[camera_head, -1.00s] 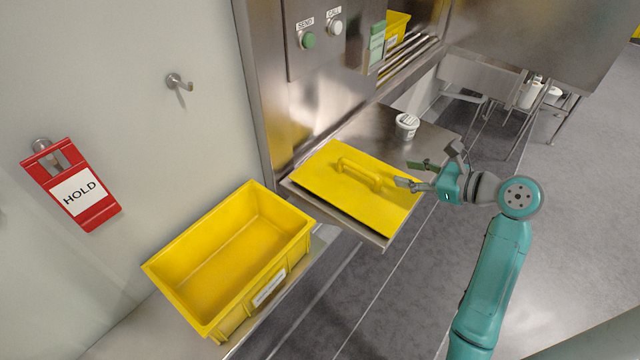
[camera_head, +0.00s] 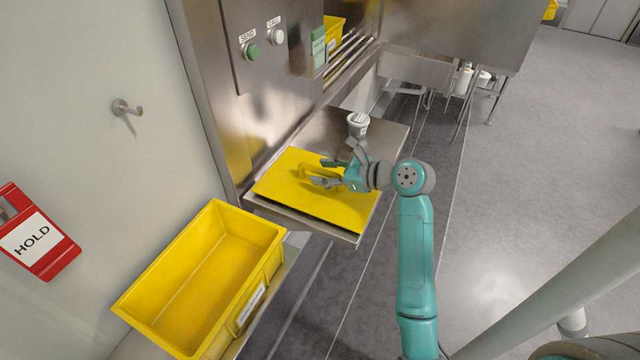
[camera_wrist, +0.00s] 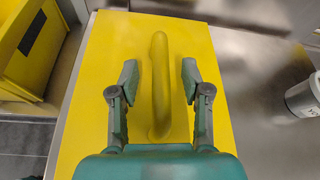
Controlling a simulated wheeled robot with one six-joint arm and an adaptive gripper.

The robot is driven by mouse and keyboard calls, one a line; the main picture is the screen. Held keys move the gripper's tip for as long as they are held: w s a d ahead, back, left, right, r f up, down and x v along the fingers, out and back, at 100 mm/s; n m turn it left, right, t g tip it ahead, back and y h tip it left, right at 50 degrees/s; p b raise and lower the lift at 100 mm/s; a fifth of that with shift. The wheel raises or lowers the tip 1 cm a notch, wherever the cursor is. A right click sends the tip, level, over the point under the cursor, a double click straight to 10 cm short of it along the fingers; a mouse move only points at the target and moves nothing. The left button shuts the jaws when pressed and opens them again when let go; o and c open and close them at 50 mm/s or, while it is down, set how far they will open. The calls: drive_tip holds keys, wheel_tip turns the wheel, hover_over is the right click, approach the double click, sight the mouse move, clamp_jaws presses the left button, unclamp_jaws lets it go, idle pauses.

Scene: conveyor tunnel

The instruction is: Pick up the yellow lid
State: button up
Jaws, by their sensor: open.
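The yellow lid (camera_head: 338,207) lies flat on a metal shelf, with a raised handle (camera_head: 305,171) on top. In the wrist view the lid (camera_wrist: 100,80) fills the middle, and its handle (camera_wrist: 160,85) runs lengthwise up the picture. My gripper (camera_head: 324,172) is at the lid's handle. In the wrist view my gripper (camera_wrist: 160,80) is open, with one finger on each side of the handle and a gap on both sides. Part of the handle is hidden behind my gripper in the head view.
An open, empty yellow crate (camera_head: 205,270) stands left of the lid. A white tub (camera_head: 357,124) sits behind the lid on the metal shelf (camera_head: 385,140). A steel panel with send and call buttons (camera_head: 265,45) rises behind. Open floor (camera_head: 540,150) lies to the right.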

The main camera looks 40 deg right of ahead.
drive_tip(key=shift+x, duration=0.8)
drive_tip(key=shift+c, duration=0.3)
clamp_jaws()
drive_tip(key=shift+r, duration=0.1)
wheel_tip(320, 180, up, 10)
